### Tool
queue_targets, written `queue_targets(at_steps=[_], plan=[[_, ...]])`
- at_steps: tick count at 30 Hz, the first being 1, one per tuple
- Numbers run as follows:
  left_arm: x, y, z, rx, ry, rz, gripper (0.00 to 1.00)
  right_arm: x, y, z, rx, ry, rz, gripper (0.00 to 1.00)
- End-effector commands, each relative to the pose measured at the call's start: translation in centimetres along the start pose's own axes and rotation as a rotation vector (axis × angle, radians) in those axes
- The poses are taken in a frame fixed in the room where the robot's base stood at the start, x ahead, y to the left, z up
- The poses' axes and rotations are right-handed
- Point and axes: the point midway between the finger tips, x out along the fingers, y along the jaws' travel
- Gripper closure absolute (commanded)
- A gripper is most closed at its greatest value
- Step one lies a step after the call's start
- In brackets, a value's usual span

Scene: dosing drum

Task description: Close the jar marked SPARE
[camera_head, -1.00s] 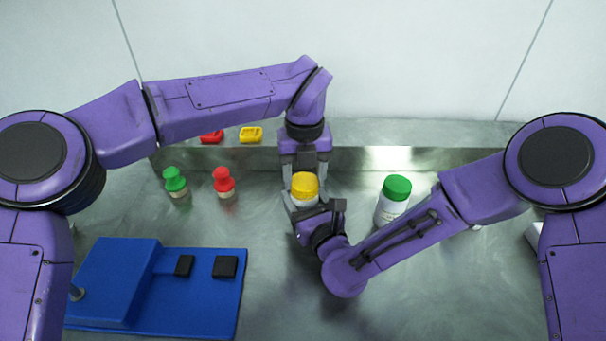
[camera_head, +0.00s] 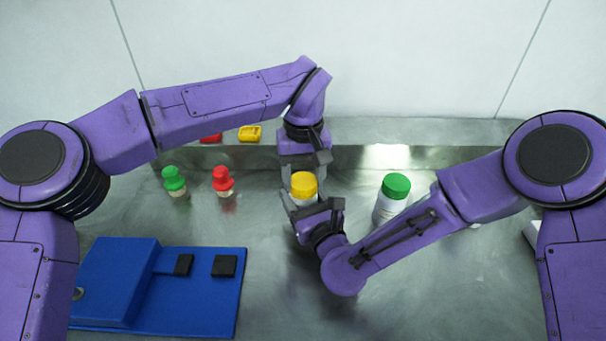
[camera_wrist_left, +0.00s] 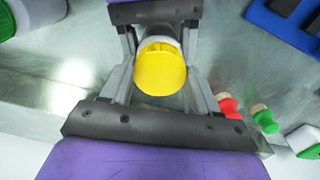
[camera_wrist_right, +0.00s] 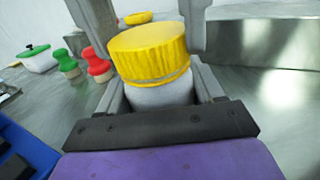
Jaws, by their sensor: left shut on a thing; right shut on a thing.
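A white jar with a yellow lid stands between my two grippers; the lid (camera_head: 304,185) shows best in the head view, the white jar body (camera_wrist_right: 163,96) in the right wrist view. My left gripper (camera_head: 303,172) comes from above and behind and is shut on the yellow lid. My right gripper (camera_head: 299,207) comes from the front and is shut on the jar body below the lid. In the right wrist view the lid sits on top of the jar, slightly tilted in the picture. I cannot read any SPARE marking; the fingers hide part of the jar.
A white jar with a green lid (camera_head: 391,202) stands close to the right, beside my right arm. Small green (camera_head: 175,182) and red (camera_head: 223,182) capped items stand left. A yellow piece (camera_head: 250,133) lies on the back ledge. A blue fixture (camera_head: 205,305) occupies the front left.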

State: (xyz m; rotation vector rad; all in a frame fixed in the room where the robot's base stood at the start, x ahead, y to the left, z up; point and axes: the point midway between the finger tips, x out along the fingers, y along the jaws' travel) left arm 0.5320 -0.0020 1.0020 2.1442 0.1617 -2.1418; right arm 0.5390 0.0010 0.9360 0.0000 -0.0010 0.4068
Motion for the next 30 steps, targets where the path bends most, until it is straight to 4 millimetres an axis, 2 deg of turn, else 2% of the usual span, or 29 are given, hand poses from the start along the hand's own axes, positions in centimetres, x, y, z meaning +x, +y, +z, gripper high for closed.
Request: queue_targets(at_steps=[3, 6, 15, 16, 18, 26, 30], plan=[[-0.1, 0.0, 0.0, 0.201, 0.0, 0.002, 0.68, 0.0, 0.0, -0.1, 0.0, 0.003, 0.0, 1.0], [-0.1, 0.0, 0.0, 0.285, 0.001, 0.002, 0.68, 0.0, 0.0, -0.1, -0.001, 0.003, 0.0, 1.0], [-0.1, 0.0, 0.0, 0.304, 0.001, 0.002, 0.68, 0.0, 0.0, -0.1, -0.001, 0.004, -0.001, 1.0], [-0.1, 0.0, 0.0, 0.304, 0.001, 0.002, 0.3, 0.0, 0.0, -0.1, -0.001, 0.004, -0.001, 1.0], [-0.1, 0.0, 0.0, 0.304, 0.001, 0.002, 0.14, 0.0, 0.0, -0.1, -0.001, 0.004, -0.001, 1.0], [-0.1, 0.0, 0.0, 0.303, 0.001, 0.001, 0.14, -0.1, 0.0, -0.1, -0.001, 0.003, 0.0, 1.0], [-1.7, 0.0, 0.0, 0.301, 0.003, 0.001, 0.14, 0.0, 0.0, -0.1, -0.001, 0.003, 0.0, 1.0]])
